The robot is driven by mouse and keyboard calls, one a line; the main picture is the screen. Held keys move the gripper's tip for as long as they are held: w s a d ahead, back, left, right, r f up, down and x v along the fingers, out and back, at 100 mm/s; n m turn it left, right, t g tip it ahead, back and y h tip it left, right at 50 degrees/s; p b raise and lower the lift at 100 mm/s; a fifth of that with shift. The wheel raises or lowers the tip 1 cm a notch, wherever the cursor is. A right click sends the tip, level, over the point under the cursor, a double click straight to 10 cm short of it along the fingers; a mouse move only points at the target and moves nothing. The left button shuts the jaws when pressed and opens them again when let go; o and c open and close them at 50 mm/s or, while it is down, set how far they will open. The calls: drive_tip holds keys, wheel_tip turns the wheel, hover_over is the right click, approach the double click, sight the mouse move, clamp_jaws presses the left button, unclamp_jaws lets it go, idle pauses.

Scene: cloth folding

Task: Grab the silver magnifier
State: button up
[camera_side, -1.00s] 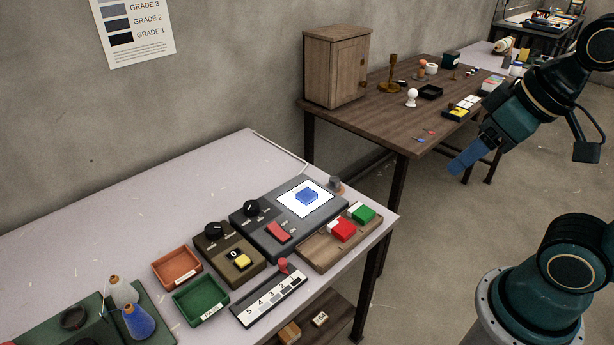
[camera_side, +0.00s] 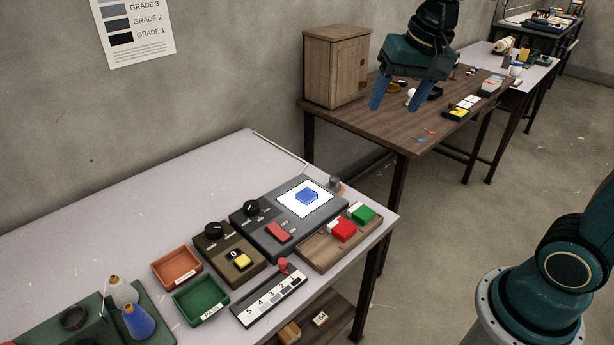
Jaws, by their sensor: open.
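The near table (camera_side: 110,235) holds a grey box with the lit panel (camera_side: 318,194), a wooden tray (camera_side: 318,256) with red and green blocks, an orange tray (camera_side: 176,266), a green tray (camera_side: 201,299) and a numbered slider (camera_side: 262,304). A wooden cabinet (camera_side: 333,70) stands behind.

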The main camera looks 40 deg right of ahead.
drive_tip(key=w+d+f+m+g, duration=0.1)
drive_tip(key=w+d+f+m, duration=0.2)
drive_tip(key=w, duration=0.5)
drive_tip(key=m+g, duration=0.3)
drive_tip(key=m, duration=0.5)
hover_over(335, 179)
wheel_tip(335, 179, down, 20)
drive_tip(key=shift+w+r, duration=0.15)
drive_tip(key=shift+f, duration=4.3)
drive_tip(key=shift+f, duration=0.15)
drive_tip(key=shift+f, duration=2.45)
drive_tip(key=shift+c, duration=0.4)
